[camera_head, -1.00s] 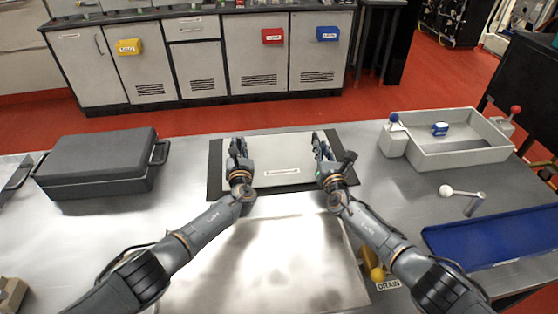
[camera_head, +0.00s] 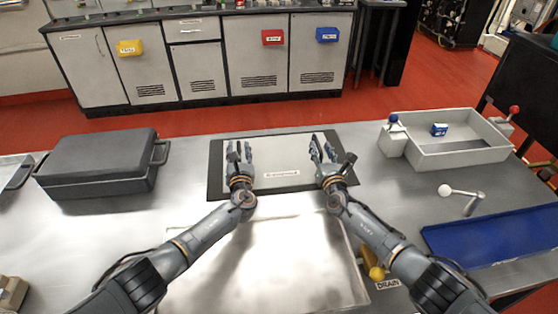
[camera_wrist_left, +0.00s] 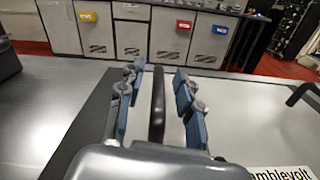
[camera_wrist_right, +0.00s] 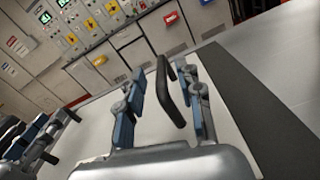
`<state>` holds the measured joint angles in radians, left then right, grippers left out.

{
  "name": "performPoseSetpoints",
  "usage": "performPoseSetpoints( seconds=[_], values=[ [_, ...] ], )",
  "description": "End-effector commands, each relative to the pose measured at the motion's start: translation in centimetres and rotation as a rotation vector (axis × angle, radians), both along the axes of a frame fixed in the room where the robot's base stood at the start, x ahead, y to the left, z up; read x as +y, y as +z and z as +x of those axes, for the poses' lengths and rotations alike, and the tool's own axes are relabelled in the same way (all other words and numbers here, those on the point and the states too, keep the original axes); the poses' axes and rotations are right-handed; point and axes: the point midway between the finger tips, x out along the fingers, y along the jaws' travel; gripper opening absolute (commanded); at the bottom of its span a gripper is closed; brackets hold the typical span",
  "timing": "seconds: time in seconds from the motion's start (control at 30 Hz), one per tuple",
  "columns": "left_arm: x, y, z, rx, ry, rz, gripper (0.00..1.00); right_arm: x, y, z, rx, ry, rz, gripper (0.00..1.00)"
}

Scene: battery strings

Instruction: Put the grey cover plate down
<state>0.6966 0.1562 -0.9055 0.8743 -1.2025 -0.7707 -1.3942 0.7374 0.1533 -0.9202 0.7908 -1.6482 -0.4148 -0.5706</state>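The grey cover plate (camera_head: 283,153) lies flat on a dark mat (camera_head: 214,170) in the middle of the table, with a white label on it. My left gripper (camera_head: 239,146) is at its left side. In the left wrist view its fingers stand apart, with a black handle (camera_wrist_left: 157,105) between them and gaps on both sides. My right gripper (camera_head: 322,143) is at the plate's right side. In the right wrist view its fingers are spread around the other black handle (camera_wrist_right: 173,95).
A dark lidded case (camera_head: 97,165) stands at the left. A grey open bin (camera_head: 455,155) with a small blue object is at the back right. A blue tray (camera_head: 495,238) lies at the right.

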Motion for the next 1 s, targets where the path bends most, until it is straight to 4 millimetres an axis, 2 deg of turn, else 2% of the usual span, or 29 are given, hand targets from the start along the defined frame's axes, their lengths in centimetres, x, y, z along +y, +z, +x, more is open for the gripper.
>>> performPoseSetpoints(
  seconds=[0.2, 0.43, 0.67, 1.0],
  values=[
    [-0.4, -0.2, -2.9, 0.002, 0.0, -0.001, 0.35, 0.0, 0.0, 0.0, 0.0, 0.001, 0.0, 0.36],
    [-0.9, -0.1, -5.3, 0.001, 0.002, 0.001, 0.35, 0.0, 0.0, 0.0, 0.0, 0.0, 0.0, 0.36],
    [-1.1, -0.1, -5.9, 0.002, 0.002, 0.0, 0.35, 0.1, 0.5, 0.0, 0.001, 0.0, 0.002, 0.36],
    [-1.1, -0.1, -5.9, 0.001, 0.002, 0.001, 0.35, 0.1, 4.2, 0.0, 0.002, -0.001, 0.007, 0.36]
  ],
)
